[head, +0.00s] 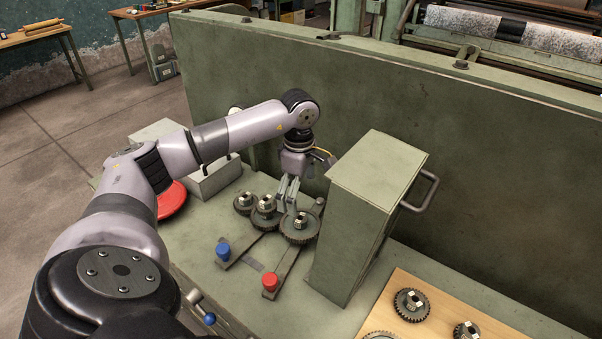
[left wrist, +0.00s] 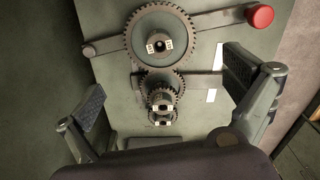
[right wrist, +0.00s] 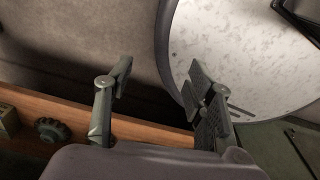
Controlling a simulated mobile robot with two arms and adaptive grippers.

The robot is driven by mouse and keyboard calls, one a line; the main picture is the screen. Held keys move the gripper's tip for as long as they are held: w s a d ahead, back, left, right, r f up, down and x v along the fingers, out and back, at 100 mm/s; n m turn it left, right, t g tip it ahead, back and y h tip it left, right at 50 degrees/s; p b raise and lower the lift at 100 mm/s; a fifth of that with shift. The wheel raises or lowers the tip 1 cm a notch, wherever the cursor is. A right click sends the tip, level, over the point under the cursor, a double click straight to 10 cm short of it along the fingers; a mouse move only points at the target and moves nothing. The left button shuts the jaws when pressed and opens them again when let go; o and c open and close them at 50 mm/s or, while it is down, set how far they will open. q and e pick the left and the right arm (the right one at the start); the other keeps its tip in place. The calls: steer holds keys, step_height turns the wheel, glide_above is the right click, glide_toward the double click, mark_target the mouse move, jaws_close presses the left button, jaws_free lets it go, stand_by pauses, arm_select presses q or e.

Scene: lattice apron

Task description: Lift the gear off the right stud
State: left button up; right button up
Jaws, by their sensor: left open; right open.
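A row of dark toothed gears sits on the green machine bed in the head view. The largest gear (head: 299,230) is at the right of the row, with a pale hub in its middle. It also shows at the top of the left wrist view (left wrist: 136,44). The middle gear (head: 264,221) and the small gear (head: 242,209) stand to its left. My left gripper (head: 287,203) is open and empty, just above and behind the row, close to the largest gear. My right gripper (right wrist: 160,85) is open and empty, away from the gears, seen only in the right wrist view.
A red-knobbed lever (head: 270,281) and a blue-knobbed lever (head: 223,252) lie in front of the gears. A tall green box (head: 352,220) stands close to the right. A wooden board (head: 432,317) with more gears is at lower right. A red disc (head: 171,201) lies left.

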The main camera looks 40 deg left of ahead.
arm_select(q)
glide_above(300, 219)
steer(key=f, duration=0.4)
steer(key=shift+s+d+f+p, duration=0.15)
steer(key=shift+d+f+p, duration=0.05)
steer(key=shift+f+p, duration=0.2)
step_height(300, 219, down, 5)
steer(key=shift+s+d+r+p, duration=0.15)
steer(key=shift+p, duration=1.1)
steer(key=shift+f, duration=0.25)
arm_select(e)
steer(key=r, duration=0.2)
steer(key=w+r, duration=0.1)
steer(key=shift+w+r, duration=0.1)
steer(key=shift+r, duration=0.25)
arm_select(q)
steer(key=shift+c, duration=0.5)
